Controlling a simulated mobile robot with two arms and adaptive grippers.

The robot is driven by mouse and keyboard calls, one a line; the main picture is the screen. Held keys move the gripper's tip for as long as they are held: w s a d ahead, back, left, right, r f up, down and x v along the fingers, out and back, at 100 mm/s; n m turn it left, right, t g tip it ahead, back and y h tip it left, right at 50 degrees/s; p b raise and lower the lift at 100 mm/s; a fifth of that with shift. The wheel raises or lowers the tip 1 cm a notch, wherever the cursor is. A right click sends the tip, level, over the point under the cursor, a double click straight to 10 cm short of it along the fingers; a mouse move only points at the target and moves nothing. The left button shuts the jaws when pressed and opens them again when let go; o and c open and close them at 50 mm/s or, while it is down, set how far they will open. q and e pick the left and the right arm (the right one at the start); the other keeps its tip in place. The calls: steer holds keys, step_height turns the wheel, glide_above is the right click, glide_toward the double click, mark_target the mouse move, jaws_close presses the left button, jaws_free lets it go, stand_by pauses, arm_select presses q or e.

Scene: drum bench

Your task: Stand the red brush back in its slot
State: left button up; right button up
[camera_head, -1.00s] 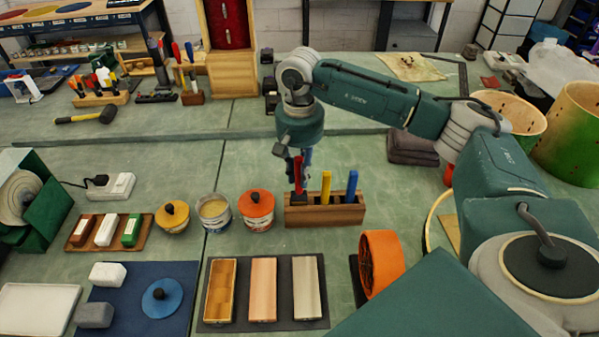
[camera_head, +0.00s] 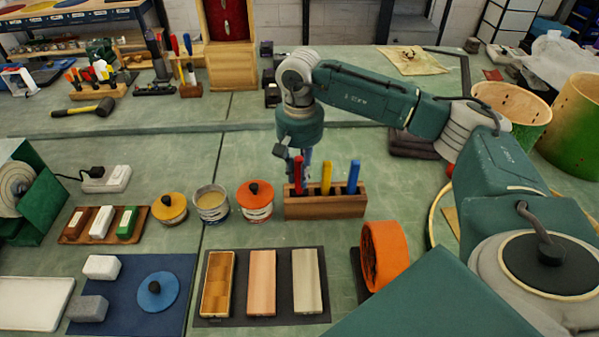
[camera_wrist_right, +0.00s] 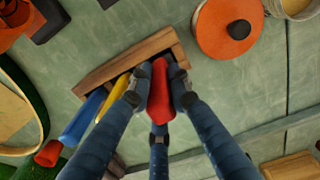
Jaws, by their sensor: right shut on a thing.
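The red brush (camera_head: 298,174) stands roughly upright at the left end of the wooden slotted block (camera_head: 325,207). The brush (camera_wrist_right: 158,88) also shows between the fingers in the right wrist view, beside the block's edge (camera_wrist_right: 125,63). My right gripper (camera_head: 301,160) is above that end and shut on the brush's upper part. Its fingers also show in the wrist view (camera_wrist_right: 158,102). The brush's lower end is hidden, so its depth in the slot cannot be told. A yellow brush (camera_head: 326,177) and a blue brush (camera_head: 353,177) stand in the block. My left gripper is not in view.
An orange-lidded tin (camera_head: 255,205) stands just left of the block, beside an open tin (camera_head: 211,207). An orange roll (camera_head: 385,254) stands at front right. A dark mat with wooden blocks (camera_head: 262,317) lies in front.

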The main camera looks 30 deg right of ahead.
steer(key=shift+f+b, duration=0.55)
steer(key=shift+f, duration=0.2)
steer(key=o, duration=0.9)
